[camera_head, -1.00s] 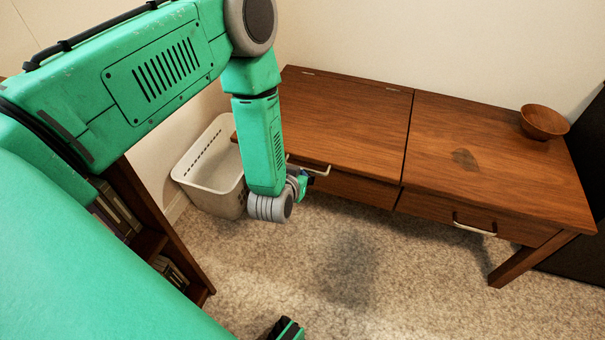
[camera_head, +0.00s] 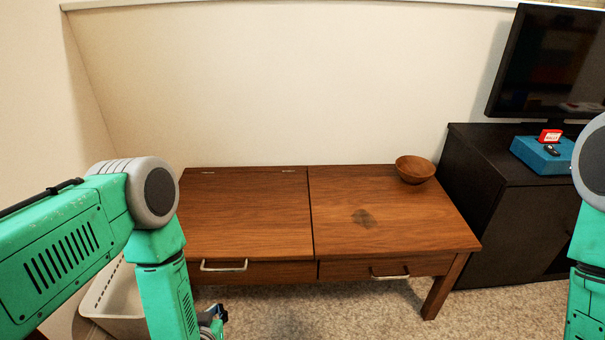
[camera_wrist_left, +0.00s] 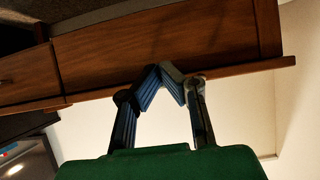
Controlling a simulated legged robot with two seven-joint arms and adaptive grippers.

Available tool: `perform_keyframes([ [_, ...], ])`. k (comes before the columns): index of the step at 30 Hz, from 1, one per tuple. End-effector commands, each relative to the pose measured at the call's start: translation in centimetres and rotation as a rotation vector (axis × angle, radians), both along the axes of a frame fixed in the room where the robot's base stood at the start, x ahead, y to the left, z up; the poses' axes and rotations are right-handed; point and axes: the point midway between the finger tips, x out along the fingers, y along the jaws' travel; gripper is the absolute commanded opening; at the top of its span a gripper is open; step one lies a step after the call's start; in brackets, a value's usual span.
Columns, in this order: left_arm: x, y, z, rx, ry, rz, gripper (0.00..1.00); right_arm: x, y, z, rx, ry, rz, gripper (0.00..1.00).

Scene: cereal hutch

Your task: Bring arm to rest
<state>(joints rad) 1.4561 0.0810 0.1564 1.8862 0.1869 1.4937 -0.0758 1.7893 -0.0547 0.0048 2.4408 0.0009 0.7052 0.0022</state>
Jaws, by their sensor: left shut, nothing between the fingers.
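My left arm comes in from the left in the head view, bent downward at the elbow. My left gripper (camera_head: 212,318) shows small at the lower edge, in front of the left end of the wooden hutch (camera_head: 250,215). In the left wrist view its fingers (camera_wrist_left: 163,80) meet at the tips, with nothing between them. The hutch's wood (camera_wrist_left: 170,45) shows behind the fingers there. My right arm shows at the right edge of the head view; its gripper is out of the picture.
A white basket (camera_head: 115,305) stands at the left, partly behind my left arm. A wooden bowl (camera_head: 415,169) sits at the hutch's back right. A black cabinet (camera_head: 505,200) with a television (camera_head: 548,65) and a blue box (camera_head: 540,156) stands at the right.

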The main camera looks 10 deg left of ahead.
Motion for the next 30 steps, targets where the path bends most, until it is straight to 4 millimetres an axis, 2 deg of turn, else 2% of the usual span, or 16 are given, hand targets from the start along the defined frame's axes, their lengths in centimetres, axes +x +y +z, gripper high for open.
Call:
perform_keyframes([
  [2, -0.3, -0.2, 0.4, -0.007, 0.022, -0.011, 0.0, 0.0, 0.0, 0.5, 0.0, 0.0, 0.0, 0.4],
  [5, -2.1, -1.2, 2.2, -0.032, 0.129, -0.057, 0.0, 0.0, 0.0, 2.4, 0.0, 0.0, 0.0, 0.4],
  [8, -6.2, -2.4, 5.4, -0.066, 0.329, -0.13, 0.0, 0.0, 0.0, 5.4, 0.0, 0.0, 0.0, 0.4],
  [12, -13.9, -2.8, 10.6, -0.088, 0.645, -0.214, 0.0, 0.1, 0.0, 9.3, 0.0, -0.001, 0.0, 0.4],
  [15, -18.3, -2.3, 13.5, -0.087, 0.811, -0.24, 0.0, 0.1, 0.0, 10.8, 0.0, -0.001, 0.0, 0.4],
  [18, -21.3, -1.9, 15.6, -0.083, 0.921, -0.251, 0.0, 0.1, 0.0, 11.7, 0.0, 0.0, 0.0, 0.4],
  [22, -23.1, -1.6, 16.7, -0.082, 0.986, -0.256, 0.0, 0.0, 0.0, 12.0, 0.0, 0.0, 0.0, 0.4],
  [30, -23.3, -1.5, 16.6, -0.082, 0.992, -0.255, 0.0, 0.0, 0.0, 11.8, 0.0, 0.0, 0.0, 0.4],
])
